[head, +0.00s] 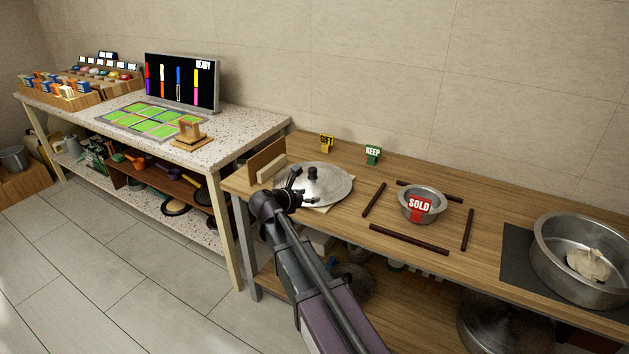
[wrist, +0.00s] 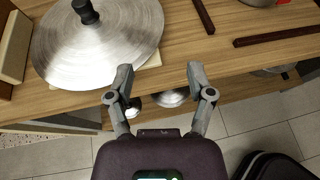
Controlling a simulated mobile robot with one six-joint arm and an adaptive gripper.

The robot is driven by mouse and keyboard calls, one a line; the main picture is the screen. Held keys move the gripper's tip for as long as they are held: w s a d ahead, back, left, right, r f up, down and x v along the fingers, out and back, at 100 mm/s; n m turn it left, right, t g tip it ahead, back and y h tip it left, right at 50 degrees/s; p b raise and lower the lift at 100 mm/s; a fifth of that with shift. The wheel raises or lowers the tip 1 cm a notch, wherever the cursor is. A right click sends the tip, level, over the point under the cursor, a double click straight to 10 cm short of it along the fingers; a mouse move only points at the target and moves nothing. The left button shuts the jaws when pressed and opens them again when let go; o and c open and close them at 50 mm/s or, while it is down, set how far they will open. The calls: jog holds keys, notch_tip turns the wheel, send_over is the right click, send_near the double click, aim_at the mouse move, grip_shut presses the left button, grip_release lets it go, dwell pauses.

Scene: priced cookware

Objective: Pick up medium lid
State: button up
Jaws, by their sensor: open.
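A round silver lid (head: 328,188) with a black knob lies on a pale board at the left end of the wooden table. It also shows in the wrist view (wrist: 120,40), upper left, with its far edge cut off. No label shows its size. My gripper (head: 290,188) is at the lid's near left side in the head view and hides part of its rim. In the wrist view my gripper (wrist: 160,72) is open and empty, with its fingers to the right of and below the lid and apart from the knob (wrist: 86,11).
A small pot (head: 422,206) with a SOLD tag stands among several dark sticks. A large pan (head: 580,262) stands on a dark mat at right. An upright wooden board (head: 267,160) stands left of the lid. Shiny round cookware (wrist: 172,97) sits below the table edge.

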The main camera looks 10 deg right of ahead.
dwell(0.3)
jog(key=s+d+f+m+g+y, duration=0.2)
jog(key=s+d+f+m+g, duration=0.15)
jog(key=s+m, duration=0.3)
jog(key=s+d+f+m+g+y, duration=0.2)
jog(key=s+d+f+m, duration=0.25)
jog(key=s+m, duration=0.2)
jog(key=s+a+f+m+g+y, duration=0.1)
jog(key=s+m+y, duration=0.2)
jog(key=s+m, duration=0.3)
jog(key=s+a+f+m+g+y, duration=0.1)
jog(key=s+f+m+g+y, duration=0.1)
jog(key=s+m, duration=0.4)
jog(key=shift+s+a+f+m+y, duration=0.15)
jog(key=shift+s+f+m+y, duration=0.1)
jog(key=shift+m+y, duration=0.35)
